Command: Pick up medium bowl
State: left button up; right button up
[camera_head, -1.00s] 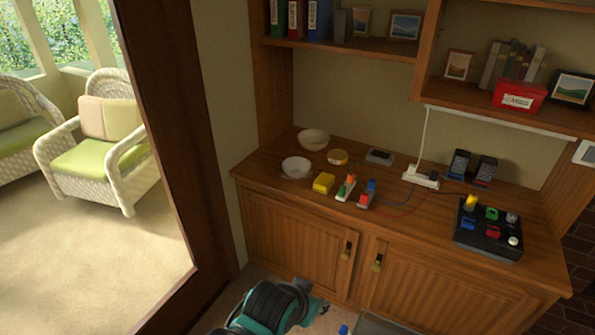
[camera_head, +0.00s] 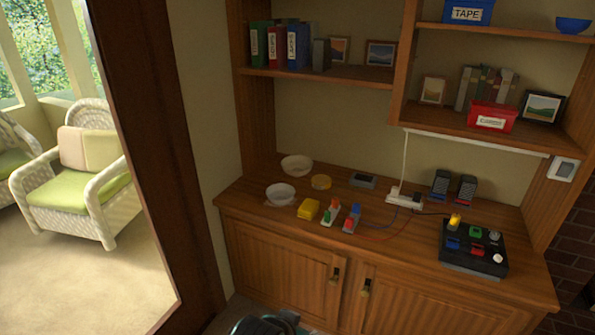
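Two pale bowls sit at the left end of the wooden cabinet top. A cream bowl (camera_head: 297,165) is at the back near the wall. A white bowl (camera_head: 281,194) is closer to the front edge. A blue bowl (camera_head: 573,25) sits on the upper right shelf. I cannot tell for sure which one is the medium bowl. Neither of my grippers shows; only a dark and teal part of my arm is at the bottom edge.
A power strip (camera_head: 404,198) and a black control box (camera_head: 473,248) are further right. Shelves overhang the back of the counter.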

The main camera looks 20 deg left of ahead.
aim_at(281, 193)
jog(key=k+j, duration=0.15)
jog(key=j, duration=0.85)
jog(key=i+j, duration=0.1)
jog(key=j, duration=0.55)
jog(key=i, duration=1.1)
jog(key=j+u, duration=0.05)
jog(key=j, duration=0.05)
